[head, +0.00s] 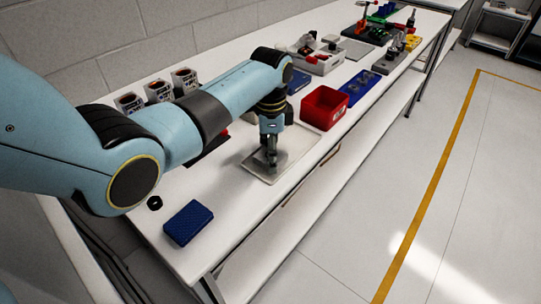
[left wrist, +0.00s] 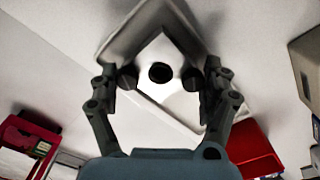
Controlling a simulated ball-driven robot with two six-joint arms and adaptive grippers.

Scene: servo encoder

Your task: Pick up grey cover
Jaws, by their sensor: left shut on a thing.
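My left gripper (head: 270,162) reaches down over a pale tray (head: 291,163) on the bench in the head view. In the left wrist view its two fingertips (left wrist: 159,78) stand apart on either side of a pale grey piece, which I take to be the grey cover (left wrist: 160,52). A dark round spot shows on it between the fingertips. The gripper is shut on this piece. Its lower edges are hard to tell from the tray, and I cannot tell whether it is lifted. In the head view the fingers mostly hide it. My right gripper is not in view.
A red bin (head: 325,108) stands right of the tray, with a blue tray (head: 360,88) beyond. A dark blue box (head: 188,223) lies near the bench's near end. Several printed containers (head: 158,91) stand along the wall. The bench's front edge is close to the tray.

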